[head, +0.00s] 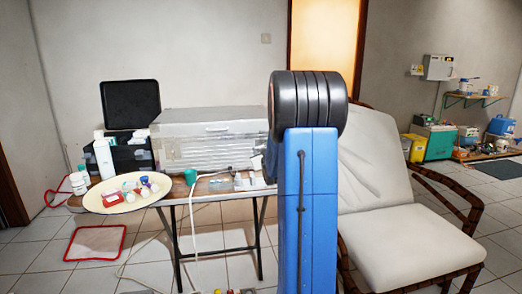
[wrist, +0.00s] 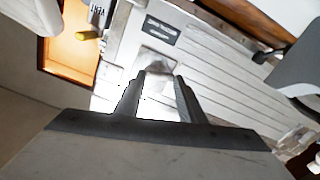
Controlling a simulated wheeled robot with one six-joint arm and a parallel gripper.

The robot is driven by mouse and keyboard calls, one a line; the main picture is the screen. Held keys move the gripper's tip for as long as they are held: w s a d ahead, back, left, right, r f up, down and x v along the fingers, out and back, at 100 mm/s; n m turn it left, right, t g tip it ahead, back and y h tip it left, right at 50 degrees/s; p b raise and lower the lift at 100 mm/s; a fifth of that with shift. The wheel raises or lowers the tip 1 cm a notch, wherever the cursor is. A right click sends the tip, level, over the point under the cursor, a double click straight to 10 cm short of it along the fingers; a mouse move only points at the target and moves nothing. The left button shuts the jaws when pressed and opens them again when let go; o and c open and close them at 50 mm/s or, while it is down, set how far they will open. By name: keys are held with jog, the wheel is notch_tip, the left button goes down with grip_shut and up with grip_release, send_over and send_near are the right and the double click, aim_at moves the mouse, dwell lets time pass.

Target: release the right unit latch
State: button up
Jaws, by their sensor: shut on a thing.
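The silver-grey metal unit (head: 208,129) stands on the folding table in the head view. Its ribbed front fills much of the wrist view (wrist: 218,78). In the wrist view, the right unit latch (wrist: 157,58) is a small metal piece on the unit's face. The latch's lower part is partly hidden by the fingers. In the head view my blue arm hides the right end of the unit, and the fingers cannot be made out.
A white reclining chair (head: 408,238) stands right of my arm. A yellow-tipped part (wrist: 88,34) shows near the fingers.

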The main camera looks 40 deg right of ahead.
jog(key=shift+s+d+f+n, duration=0.15)
jog(key=shift+f+n, duration=0.15)
jog(key=shift+n, duration=2.15)
jog(key=shift+d+f+n, duration=0.1)
jog(key=shift+f+n, duration=0.2)
jog(key=shift+n, duration=2.1)
jog(key=shift+s+d+f+n, duration=0.15)
jog(key=shift+f+n, duration=0.15)
jog(key=shift+n, duration=2.15)
jog(key=o, duration=1)
jog(key=shift+o, duration=0.2)
jog(key=shift+s, duration=0.1)
jog(key=v, duration=1.7)
